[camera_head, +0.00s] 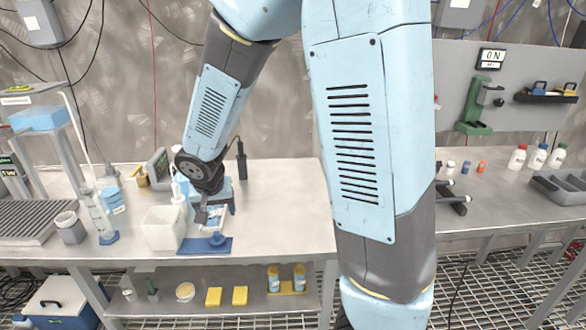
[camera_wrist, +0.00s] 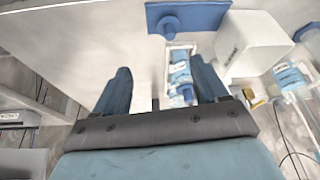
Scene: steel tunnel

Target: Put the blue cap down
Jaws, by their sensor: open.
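The blue cap (camera_head: 217,238) rests on a flat blue mat (camera_head: 190,246) near the front edge of the left workbench. In the wrist view the cap (camera_wrist: 169,28) sits on the mat (camera_wrist: 212,14) at the top, beyond my fingers. My gripper (camera_head: 204,214) is low over the bench, just behind the mat. In the wrist view its two blue fingers (camera_wrist: 163,82) are spread apart, with no cap between them. A white and blue item (camera_wrist: 180,72) shows beyond and partly between the fingers; whether it touches them I cannot tell.
A clear cylinder with a blue base (camera_head: 100,220) stands further left. The bench right of my gripper is clear (camera_head: 285,215).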

